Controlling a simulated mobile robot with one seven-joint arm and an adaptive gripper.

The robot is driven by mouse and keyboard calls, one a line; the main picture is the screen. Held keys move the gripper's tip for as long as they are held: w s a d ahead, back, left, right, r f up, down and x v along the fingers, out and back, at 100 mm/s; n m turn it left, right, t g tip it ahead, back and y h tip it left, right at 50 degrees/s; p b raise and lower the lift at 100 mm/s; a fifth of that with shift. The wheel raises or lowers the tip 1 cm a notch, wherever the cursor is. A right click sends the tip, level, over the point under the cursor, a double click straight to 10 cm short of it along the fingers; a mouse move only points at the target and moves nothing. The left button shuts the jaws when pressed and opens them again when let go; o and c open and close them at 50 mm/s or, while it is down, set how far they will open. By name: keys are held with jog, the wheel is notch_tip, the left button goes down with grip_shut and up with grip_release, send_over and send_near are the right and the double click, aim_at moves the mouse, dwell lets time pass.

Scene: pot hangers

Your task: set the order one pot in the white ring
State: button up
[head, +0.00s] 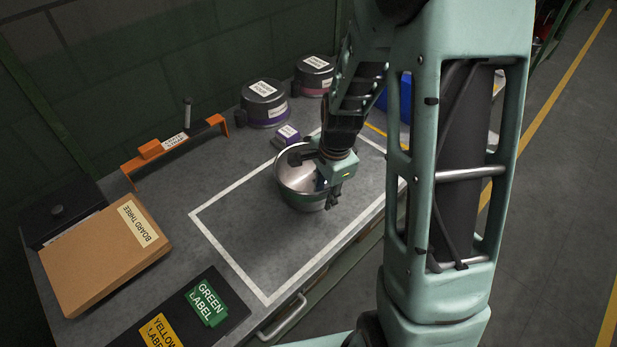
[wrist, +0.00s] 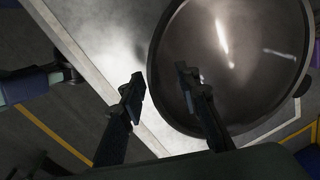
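A shiny metal pot (head: 296,179) without a lid stands inside a white rectangular outline (head: 226,258) on the grey table. No order label is readable on it, and no round white ring shows. The pot's open inside (wrist: 245,60) fills the right of the wrist view. My gripper (head: 333,196) is low at the pot's right side in the head view. In the wrist view my gripper (wrist: 160,85) is open, one finger outside the rim and the other overlapping the pot's inside. Whether either finger touches the rim cannot be told.
Two dark lidded pots, one purple-banded (head: 264,103) and one pink-banded (head: 314,76), stand at the back. A small purple box (head: 286,137) sits behind the open pot. An orange rack (head: 176,145), a brown board (head: 105,254) and a black label tray (head: 235,305) are leftward. The outline's front-left is clear.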

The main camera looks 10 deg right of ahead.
jog(key=shift+f, duration=0.2)
grip_shut()
jog(key=shift+w+r, duration=0.1)
jog(key=shift+r, duration=0.05)
dwell(0.4)
